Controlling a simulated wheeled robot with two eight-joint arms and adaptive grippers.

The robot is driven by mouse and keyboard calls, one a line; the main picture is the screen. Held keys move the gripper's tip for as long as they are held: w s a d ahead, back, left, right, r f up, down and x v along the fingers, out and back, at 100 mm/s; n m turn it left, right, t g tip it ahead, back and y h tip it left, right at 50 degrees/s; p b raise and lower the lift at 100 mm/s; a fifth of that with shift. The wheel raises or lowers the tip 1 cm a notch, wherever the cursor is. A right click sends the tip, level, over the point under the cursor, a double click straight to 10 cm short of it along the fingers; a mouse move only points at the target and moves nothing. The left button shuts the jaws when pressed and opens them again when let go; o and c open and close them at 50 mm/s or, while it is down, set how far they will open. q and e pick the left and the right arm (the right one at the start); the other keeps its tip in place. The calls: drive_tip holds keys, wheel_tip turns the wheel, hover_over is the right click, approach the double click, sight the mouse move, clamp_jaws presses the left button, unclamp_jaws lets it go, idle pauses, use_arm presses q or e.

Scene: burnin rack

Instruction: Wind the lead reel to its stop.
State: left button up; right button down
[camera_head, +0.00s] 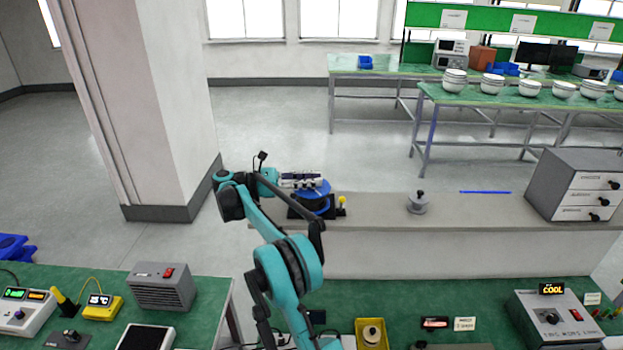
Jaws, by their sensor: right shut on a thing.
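The lead reel (318,205) is a blue drum on a dark base on the grey counter, just right of the pillar. A small yellow knob (342,199) stands at its right side. My right arm reaches up from the bottom of the view, and my right gripper (312,180) lies level across the top of the reel. It is shut on a part of the reel; the fingers hide the exact part held. My left gripper is not in view.
The grey counter (375,211) is clear right of the reel up to a grey knobbed weight (418,203). A drawer cabinet (560,180) stands at its right end. In front, a green bench (255,338) holds instruments and a yellow tray (359,341).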

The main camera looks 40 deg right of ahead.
idle(0.5)
drive_tip(key=c, duration=1.4)
unclamp_jaws()
drive_tip(key=shift+r, duration=0.1)
wheel_tip(320, 180, up, 10)
drive_tip(key=shift+f, duration=0.1)
drive_tip(key=shift+c, duration=0.4)
